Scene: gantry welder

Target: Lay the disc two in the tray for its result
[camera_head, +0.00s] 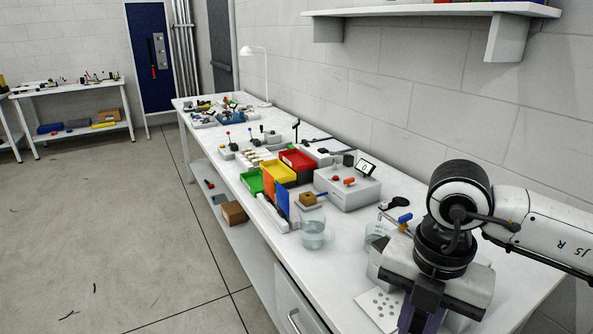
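Three small trays stand in a row on the long white bench: a green tray (252,181), a yellow tray (279,173) and a red tray (298,160). I cannot make out a disc that is clearly disc two. A white plate (372,303) with several grey round spots lies at the lower right, partly hidden by my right arm. My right gripper (418,310) is low over the bench beside this plate, cut off by the bottom edge. Its fingertips are not clear, and I cannot see whether it holds anything. My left gripper is not in view.
A grey box (345,190) with a small display (366,168) stands right of the trays. A glass beaker (313,236) is near the front edge, another glass (376,236) near my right arm. A brown block (308,199) is behind the beaker. Bare bench lies between the beaker and the plate.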

